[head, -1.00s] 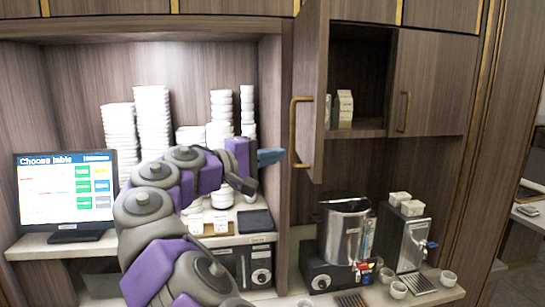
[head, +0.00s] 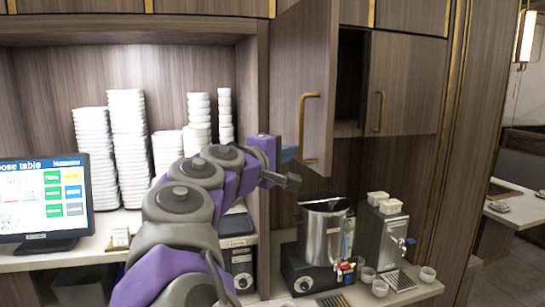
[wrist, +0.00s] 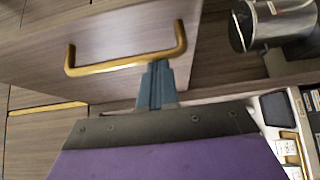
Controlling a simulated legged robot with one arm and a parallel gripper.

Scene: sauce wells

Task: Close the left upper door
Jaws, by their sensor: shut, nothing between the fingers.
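The left upper door (head: 285,80) is a brown wood panel that stands partly open, swung out from the cabinet. Its brass handle (head: 301,130) is on the outer face near the free edge. My gripper (head: 289,154) has blue fingers and is at the lower part of this outer face, just left of the handle's lower end. In the wrist view the shut fingers (wrist: 155,85) point at the door (wrist: 120,30) beside the handle (wrist: 125,65). I cannot tell whether they touch it. The fingers hold nothing.
The right upper door (head: 405,85) is shut; a dark gap shows between the doors. Below stand a steel pot (head: 325,230) and a dispenser (head: 382,235) on the counter. Stacked white bowls (head: 128,150) and a screen (head: 42,200) are at the left.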

